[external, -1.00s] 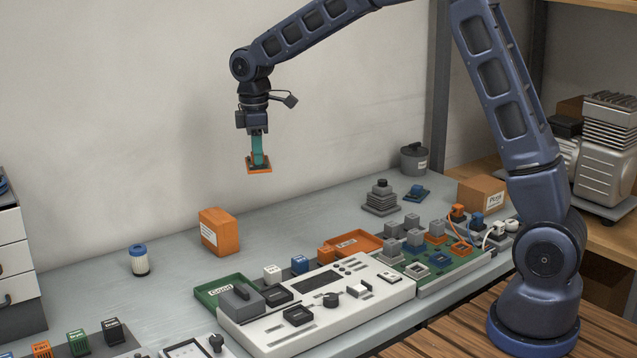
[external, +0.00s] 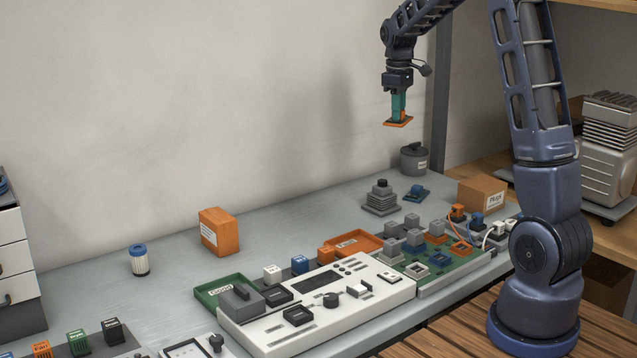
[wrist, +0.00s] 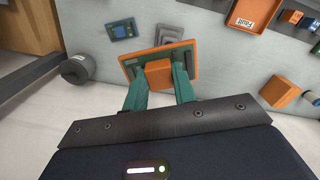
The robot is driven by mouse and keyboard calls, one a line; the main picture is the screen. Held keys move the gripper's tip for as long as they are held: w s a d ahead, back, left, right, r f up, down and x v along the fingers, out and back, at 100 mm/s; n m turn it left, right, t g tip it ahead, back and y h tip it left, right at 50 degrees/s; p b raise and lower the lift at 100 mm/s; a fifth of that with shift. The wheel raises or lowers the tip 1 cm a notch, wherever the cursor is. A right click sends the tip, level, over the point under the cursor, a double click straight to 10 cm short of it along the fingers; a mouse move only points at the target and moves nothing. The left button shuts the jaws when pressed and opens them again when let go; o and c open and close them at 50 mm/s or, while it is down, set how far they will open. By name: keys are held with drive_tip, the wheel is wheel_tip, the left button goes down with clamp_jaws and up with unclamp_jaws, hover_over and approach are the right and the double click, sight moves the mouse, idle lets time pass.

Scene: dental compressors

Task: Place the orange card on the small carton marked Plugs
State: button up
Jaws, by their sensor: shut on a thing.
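My gripper (external: 398,107) is shut on the orange card (external: 398,122) and holds it high above the back of the bench. In the wrist view the green fingers (wrist: 160,85) grip an orange block on the card, and the card's orange border (wrist: 128,66) shows around a grey-green face. The small carton marked Plugs (external: 482,192) is a brown box with a white label at the right end of the bench. It stands to the right of and below my gripper, apart from the card. I cannot make it out in the wrist view.
A dark lidded pot (external: 414,160) stands below the card, with a grey stepped stack (external: 381,198) and a blue part (external: 417,193) near it. A green board (external: 450,262) with blocks and cables lies in front of the carton. An orange box (external: 220,232) stands further left.

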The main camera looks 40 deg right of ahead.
drive_tip(key=s+d+r+m, duration=0.1)
drive_tip(key=s+d+m, duration=0.1)
drive_tip(key=s+d, duration=0.35)
drive_tip(key=s+d+m, duration=0.1)
drive_tip(key=s+d, duration=0.1)
drive_tip(key=d, duration=0.6)
drive_tip(key=m, duration=0.2)
hover_over(483, 183)
wheel_tip(483, 183, down, 19)
drive_tip(key=shift+d+r, duration=0.1)
drive_tip(key=shift+d, duration=0.05)
drive_tip(key=o, duration=1)
